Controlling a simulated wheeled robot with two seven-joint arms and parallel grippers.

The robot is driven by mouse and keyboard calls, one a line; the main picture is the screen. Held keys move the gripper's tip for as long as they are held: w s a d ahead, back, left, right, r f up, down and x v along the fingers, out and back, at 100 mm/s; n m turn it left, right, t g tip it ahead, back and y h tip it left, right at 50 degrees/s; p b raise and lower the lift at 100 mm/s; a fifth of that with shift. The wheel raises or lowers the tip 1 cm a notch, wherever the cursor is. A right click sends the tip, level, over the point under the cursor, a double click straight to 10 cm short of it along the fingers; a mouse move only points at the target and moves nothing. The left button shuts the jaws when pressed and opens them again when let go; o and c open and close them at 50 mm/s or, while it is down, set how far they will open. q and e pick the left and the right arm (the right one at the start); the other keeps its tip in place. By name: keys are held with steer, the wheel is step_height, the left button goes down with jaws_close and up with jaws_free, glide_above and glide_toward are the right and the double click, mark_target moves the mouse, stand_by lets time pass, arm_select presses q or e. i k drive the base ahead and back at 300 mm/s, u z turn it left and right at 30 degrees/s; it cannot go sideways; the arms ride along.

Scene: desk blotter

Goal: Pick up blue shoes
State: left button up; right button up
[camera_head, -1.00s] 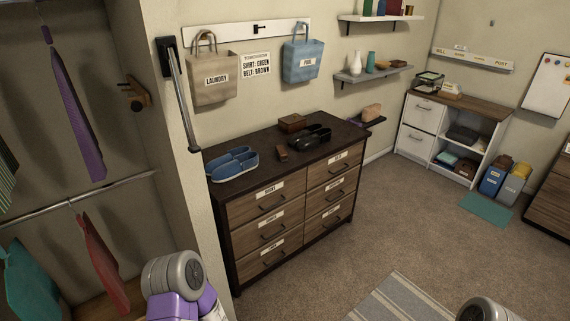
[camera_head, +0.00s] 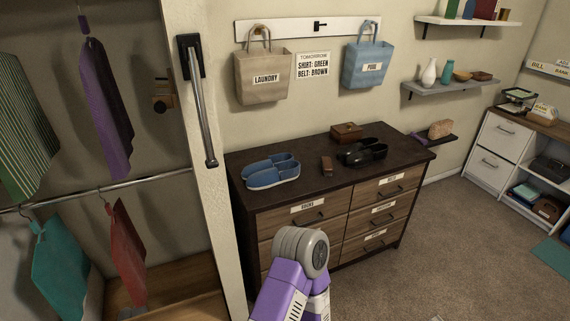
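A pair of blue shoes (camera_head: 271,172) with pale soles sits side by side on the left part of the dark dresser top (camera_head: 310,189). My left arm, purple and grey, rises from the bottom of the view in front of the dresser, below the shoes and apart from them. Its gripper is not visible. My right arm and gripper are out of view.
Black shoes (camera_head: 363,152), a small brown item (camera_head: 326,166) and a brown box (camera_head: 346,132) share the dresser top. A closet with hanging clothes (camera_head: 105,110) and a vertical handle (camera_head: 197,100) are at left. Bags (camera_head: 262,78) hang above. Carpet at right is clear.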

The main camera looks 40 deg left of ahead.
mark_target(279, 169)
steer(key=i, duration=2.7)
steer(key=u, duration=2.85)
